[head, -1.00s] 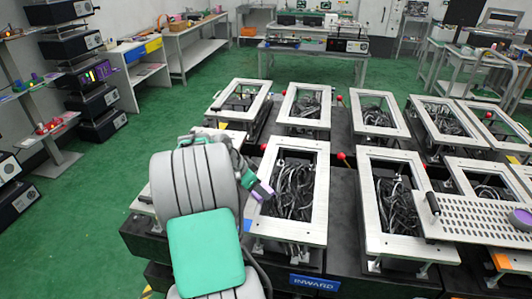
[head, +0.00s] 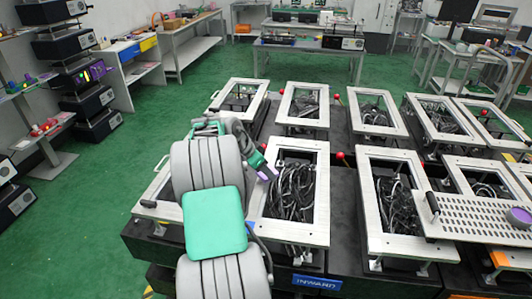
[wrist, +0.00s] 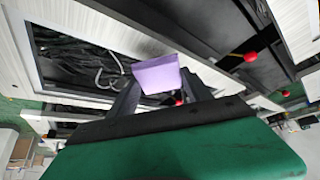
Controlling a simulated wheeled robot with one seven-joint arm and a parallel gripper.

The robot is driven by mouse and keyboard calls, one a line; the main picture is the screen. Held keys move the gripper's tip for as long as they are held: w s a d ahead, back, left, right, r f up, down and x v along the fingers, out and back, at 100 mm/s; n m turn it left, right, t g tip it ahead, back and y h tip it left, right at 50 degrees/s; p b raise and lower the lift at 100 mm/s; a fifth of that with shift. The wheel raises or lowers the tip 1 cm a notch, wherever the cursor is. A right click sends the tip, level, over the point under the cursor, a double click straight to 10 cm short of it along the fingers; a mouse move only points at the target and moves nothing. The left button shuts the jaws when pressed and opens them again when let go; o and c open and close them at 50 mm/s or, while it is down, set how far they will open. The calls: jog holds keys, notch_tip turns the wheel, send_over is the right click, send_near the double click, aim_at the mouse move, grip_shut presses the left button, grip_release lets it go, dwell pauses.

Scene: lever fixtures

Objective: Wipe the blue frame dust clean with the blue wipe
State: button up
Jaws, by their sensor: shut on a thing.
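My gripper (head: 262,168) is at the upper left corner of a pale metal frame (head: 322,200) with a blue mark (head: 248,225) on its left side. It is shut on a lavender-purple wipe (wrist: 158,74), seen between the dark fingers in the wrist view. The wipe's colour looks more purple than blue. The wipe is near or over the frame's left rail; I cannot tell whether it touches. In the wrist view a pale frame rail (wrist: 120,30) runs behind the wipe. I cannot make out dust on the frame.
Several similar open frames with dark cables inside stand around, with red-knobbed levers (head: 340,156) between them. A perforated plate (head: 470,218) with a black handle (head: 433,203) and a purple round thing (head: 520,216) lies at the right. Green floor is free at the left.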

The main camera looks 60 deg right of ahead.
jog(key=shift+s+a+r, duration=0.1)
jog(key=shift+r, duration=0.75)
jog(key=shift+r+p, duration=0.65)
jog(key=shift+r, duration=0.1)
jog(key=shift+r+p, duration=0.9)
jog(key=shift+r, duration=0.75)
